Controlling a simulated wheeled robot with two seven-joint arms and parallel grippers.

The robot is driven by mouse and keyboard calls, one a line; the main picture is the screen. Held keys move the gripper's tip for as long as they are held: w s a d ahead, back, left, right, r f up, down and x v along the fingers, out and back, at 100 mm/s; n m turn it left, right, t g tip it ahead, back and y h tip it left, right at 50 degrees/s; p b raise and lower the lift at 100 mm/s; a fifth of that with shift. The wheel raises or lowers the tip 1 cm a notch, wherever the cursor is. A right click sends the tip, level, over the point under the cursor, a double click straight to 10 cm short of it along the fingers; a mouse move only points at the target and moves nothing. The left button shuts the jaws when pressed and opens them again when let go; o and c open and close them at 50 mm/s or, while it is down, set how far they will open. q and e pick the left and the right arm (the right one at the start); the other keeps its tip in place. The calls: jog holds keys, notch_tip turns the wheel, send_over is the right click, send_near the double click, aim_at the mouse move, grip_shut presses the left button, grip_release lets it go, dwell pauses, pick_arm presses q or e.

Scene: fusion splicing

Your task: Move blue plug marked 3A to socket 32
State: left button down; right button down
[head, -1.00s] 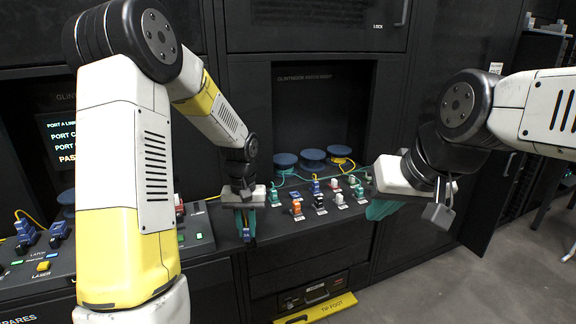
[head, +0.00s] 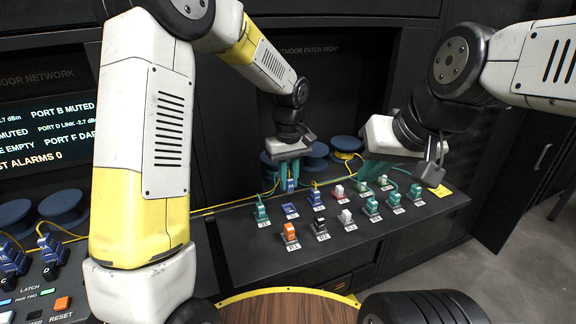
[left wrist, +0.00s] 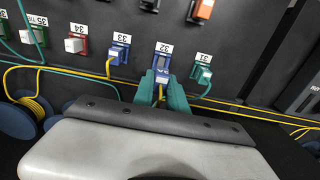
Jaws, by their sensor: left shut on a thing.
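My left gripper (head: 291,179) is shut on a blue plug (head: 291,185), held just behind socket 32 (head: 290,210) in the head view, with a small gap showing between them. The socket is a blue frame with a white label. In the left wrist view, the teal fingers of my left gripper (left wrist: 162,92) close on the blue plug (left wrist: 161,76), which lines up with socket 32 (left wrist: 163,60); depth there is hard to judge. A yellow cable trails between the fingers. My right gripper (head: 374,171) hangs over the right of the panel; its fingertips are unclear.
A teal plug (left wrist: 202,74) in 31 and a blue plug (left wrist: 118,55) in 33 flank the socket closely. Orange (head: 290,232) and black (head: 318,225) plugs stand in the front row. Blue cable spools (head: 314,156) and loose cables lie behind.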

pick_arm(q)
jog(key=shift+f, duration=2.6)
jog(key=shift+s+f, duration=0.1)
jog(key=shift+f, duration=0.55)
jog(key=c, duration=1.3)
grip_release()
jog(key=shift+o, duration=0.2)
notch_tip(320, 180, up, 8)
jog(key=shift+f, duration=0.25)
jog(key=s+a+r+m+t+h, duration=0.1)
jog(key=s+a+r+m+t, duration=0.2)
jog(key=s+a+r, duration=0.8)
jog(key=s+a+r+m+t, duration=0.1)
jog(key=s+r, duration=0.1)
jog(key=s, duration=0.3)
jog(key=s+a+r+m+t+h, duration=0.1)
jog(key=s+a+r+t, duration=0.1)
jog(key=s, duration=0.3)
jog(key=shift+a+r, duration=0.15)
jog(key=shift+r, duration=0.15)
